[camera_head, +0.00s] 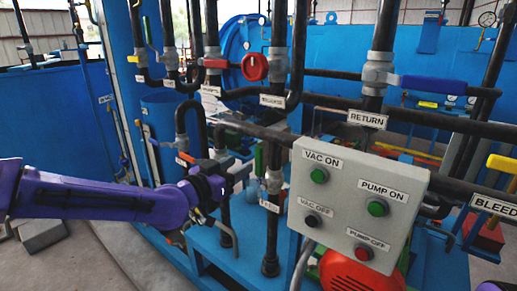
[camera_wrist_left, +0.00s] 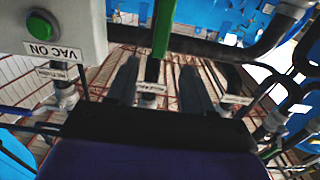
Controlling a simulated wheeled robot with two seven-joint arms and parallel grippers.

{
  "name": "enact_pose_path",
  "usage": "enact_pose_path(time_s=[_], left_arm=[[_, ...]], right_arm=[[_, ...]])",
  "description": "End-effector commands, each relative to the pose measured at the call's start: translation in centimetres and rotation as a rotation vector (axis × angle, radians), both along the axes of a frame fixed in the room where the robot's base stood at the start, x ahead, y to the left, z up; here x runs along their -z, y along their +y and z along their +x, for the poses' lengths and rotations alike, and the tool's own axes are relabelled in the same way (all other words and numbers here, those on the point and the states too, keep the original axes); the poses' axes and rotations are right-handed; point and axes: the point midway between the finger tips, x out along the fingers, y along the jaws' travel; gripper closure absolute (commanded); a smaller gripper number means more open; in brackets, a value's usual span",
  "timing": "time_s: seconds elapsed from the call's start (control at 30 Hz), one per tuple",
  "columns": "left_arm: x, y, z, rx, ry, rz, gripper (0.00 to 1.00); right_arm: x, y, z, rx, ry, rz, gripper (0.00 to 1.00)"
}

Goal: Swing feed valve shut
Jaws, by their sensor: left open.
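My left gripper (camera_head: 238,172) reaches in from the left in the head view, beside the pipes left of the control box. Its two fingers are spread and empty in the left wrist view (camera_wrist_left: 160,84). A green valve handle (camera_head: 259,160) stands close past the fingertips, on a vertical pipe. A green bar, seemingly this handle, shows in the left wrist view (camera_wrist_left: 163,28), ahead of the gap between the fingers; contact cannot be told. The small label (camera_head: 269,206) below it is too blurred to read, so I cannot confirm which valve is the feed valve. My right gripper is out of view.
The grey control box (camera_head: 345,225) with VAC and PUMP buttons stands just right of the gripper. A red round handle (camera_head: 255,68), a blue RETURN lever (camera_head: 432,84) and a yellow lever (camera_head: 503,164) sit on nearby pipes. Dark pipes crowd the area; open floor lies left.

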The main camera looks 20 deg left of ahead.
Motion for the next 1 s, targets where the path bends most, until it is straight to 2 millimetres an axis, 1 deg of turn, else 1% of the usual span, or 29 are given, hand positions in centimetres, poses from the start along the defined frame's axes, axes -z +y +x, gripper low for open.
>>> enact_pose_path(time_s=[0.3, 0.4, 0.53, 0.8, 0.87, 0.9, 0.97, 1.0], left_arm=[[0.0, -2.3, 6.2, 0.000, 0.008, 0.000, 0.49], [0.1, -2.8, 7.7, -0.001, 0.007, -0.002, 0.49], [0.2, -3.2, 8.8, -0.001, 0.005, -0.003, 0.49], [0.3, -3.3, 9.0, -0.001, 0.006, -0.004, 0.49], [0.3, -3.3, 9.0, -0.001, 0.006, -0.004, 0.68], [0.3, -3.3, 9.0, -0.001, 0.006, -0.004, 0.81], [0.3, -3.3, 9.0, -0.001, 0.006, -0.004, 1.00], [0.3, -3.3, 9.0, -0.001, 0.006, -0.004, 1.00]], right_arm=[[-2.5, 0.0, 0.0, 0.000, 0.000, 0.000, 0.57], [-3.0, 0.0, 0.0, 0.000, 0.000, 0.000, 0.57], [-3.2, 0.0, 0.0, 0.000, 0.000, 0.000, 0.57], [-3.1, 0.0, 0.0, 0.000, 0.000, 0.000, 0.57], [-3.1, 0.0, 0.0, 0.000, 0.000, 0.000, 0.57], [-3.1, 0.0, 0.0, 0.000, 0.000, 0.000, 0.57], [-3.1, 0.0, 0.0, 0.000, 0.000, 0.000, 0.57], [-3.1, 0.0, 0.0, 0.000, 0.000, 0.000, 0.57]])
